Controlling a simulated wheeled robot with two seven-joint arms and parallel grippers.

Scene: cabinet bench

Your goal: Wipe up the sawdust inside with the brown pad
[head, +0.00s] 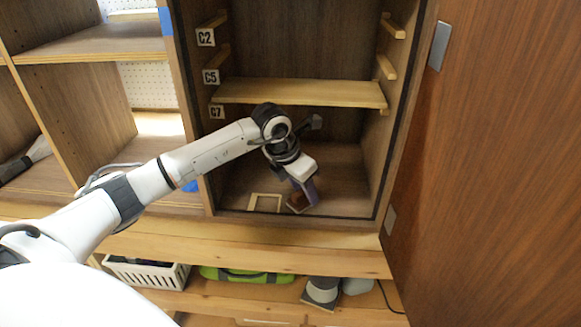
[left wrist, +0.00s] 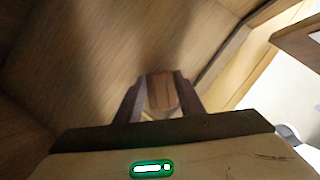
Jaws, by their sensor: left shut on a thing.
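The brown pad (head: 298,203) is low in the cabinet bay, near the front edge of its floor. My left gripper (head: 304,194) reaches in from the left, points down and is shut on the pad. In the left wrist view the pad (left wrist: 161,92) shows between the two dark fingers of the gripper (left wrist: 160,100). I cannot tell whether the pad touches the floor. The cabinet floor (head: 345,185) is brown wood; I cannot make out any sawdust on it. My arm hides part of the floor. My right gripper is not in view.
A small pale square frame (head: 265,195) lies on the cabinet floor left of the pad. A pale shelf (head: 300,93) crosses the bay above my gripper. Side walls bound the bay, and a brown door (head: 500,160) stands open at right. Floor right of the pad looks clear.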

